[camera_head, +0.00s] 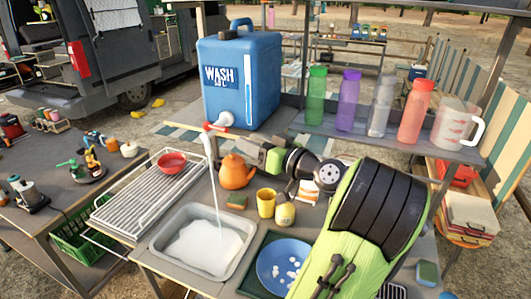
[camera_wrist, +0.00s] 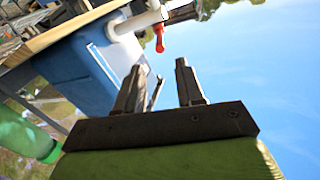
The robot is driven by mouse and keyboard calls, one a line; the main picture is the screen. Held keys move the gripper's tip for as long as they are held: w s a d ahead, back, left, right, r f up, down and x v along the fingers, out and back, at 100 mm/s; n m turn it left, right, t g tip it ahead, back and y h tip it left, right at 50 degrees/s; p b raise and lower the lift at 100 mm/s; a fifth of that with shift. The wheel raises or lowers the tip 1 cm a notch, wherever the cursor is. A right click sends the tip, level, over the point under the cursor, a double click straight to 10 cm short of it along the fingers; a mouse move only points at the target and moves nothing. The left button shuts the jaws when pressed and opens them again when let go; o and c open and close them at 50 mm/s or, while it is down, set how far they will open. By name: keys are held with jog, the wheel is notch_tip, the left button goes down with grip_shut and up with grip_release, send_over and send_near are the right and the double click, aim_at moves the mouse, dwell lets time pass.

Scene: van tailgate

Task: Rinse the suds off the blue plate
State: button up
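The blue plate (camera_head: 277,257) lies with white suds spots on a dark green tray (camera_head: 246,277) at the front. The blue water jug (camera_head: 262,75), marked WASH, stands behind. Its tap has a red lever (camera_head: 208,126), and a stream of water (camera_head: 213,170) falls from it into the grey basin (camera_head: 161,238), which holds whitish water. My gripper (camera_head: 222,137) is at the tap, beside the lever. In the wrist view, its fingers (camera_wrist: 158,78) are apart with nothing between them. The red lever (camera_wrist: 159,38) and the jug (camera_wrist: 92,70) show beyond them.
An orange teapot (camera_head: 236,172), a sponge (camera_head: 237,202), a yellow mug (camera_head: 266,203) and a jar (camera_head: 285,215) stand behind the tray. A drying rack (camera_head: 135,205) with a red bowl (camera_head: 172,162) is left. Several bottles and a measuring jug (camera_head: 452,125) line the right shelf.

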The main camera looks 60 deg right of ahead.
jog(key=v, duration=0.4)
jog(key=shift+s+a, duration=0.1)
jog(key=shift+s, duration=0.2)
